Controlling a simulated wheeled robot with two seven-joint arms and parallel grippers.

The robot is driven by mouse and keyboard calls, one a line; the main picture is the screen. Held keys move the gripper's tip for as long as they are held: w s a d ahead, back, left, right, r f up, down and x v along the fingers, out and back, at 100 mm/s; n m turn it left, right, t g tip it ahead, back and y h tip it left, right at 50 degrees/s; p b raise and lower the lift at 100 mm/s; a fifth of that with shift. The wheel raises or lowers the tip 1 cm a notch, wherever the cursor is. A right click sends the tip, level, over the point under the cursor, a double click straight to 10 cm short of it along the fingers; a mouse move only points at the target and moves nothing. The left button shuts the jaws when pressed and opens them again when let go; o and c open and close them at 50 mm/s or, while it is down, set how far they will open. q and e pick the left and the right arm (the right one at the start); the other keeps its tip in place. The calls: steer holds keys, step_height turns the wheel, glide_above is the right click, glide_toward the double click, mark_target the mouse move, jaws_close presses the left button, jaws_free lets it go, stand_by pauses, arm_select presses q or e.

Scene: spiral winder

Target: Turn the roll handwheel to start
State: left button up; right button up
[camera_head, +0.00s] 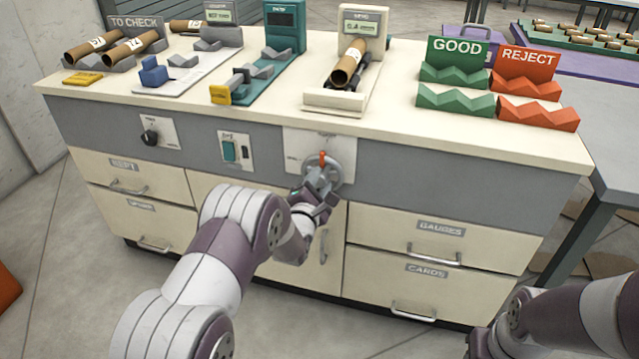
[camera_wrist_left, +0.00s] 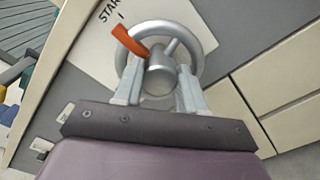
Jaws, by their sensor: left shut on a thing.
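The roll handwheel (camera_head: 336,170) is a grey ring on a white plate (camera_head: 312,143) on the front of the bench, with an orange pointer (camera_head: 322,158) at its top. In the left wrist view the handwheel (camera_wrist_left: 208,48) fills the upper middle, with its orange pointer (camera_wrist_left: 127,40) toward the upper left and START printed on the plate. My left gripper (camera_head: 320,182) is at the handwheel, and its fingers (camera_wrist_left: 158,85) are shut on the hub from both sides. The right arm shows at the lower right, but its gripper is out of view.
Above the handwheel, a cardboard tube (camera_head: 349,64) lies on the roller stand. A black knob (camera_head: 150,137) and a teal switch (camera_head: 229,151) are left on the same panel. Green GOOD (camera_head: 456,102) and orange REJECT (camera_head: 537,114) racks stand right. Drawers with handles (camera_head: 434,255) lie below.

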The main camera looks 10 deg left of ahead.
arm_select(q)
steer(key=shift+f, duration=0.15)
steer(key=o, duration=1.1)
steer(key=shift+c, duration=0.2)
steer(key=s+p, duration=0.2)
steer(key=s, duration=1)
steer(key=shift+s+a+p, duration=0.2)
steer(key=shift+s+p, duration=0.2)
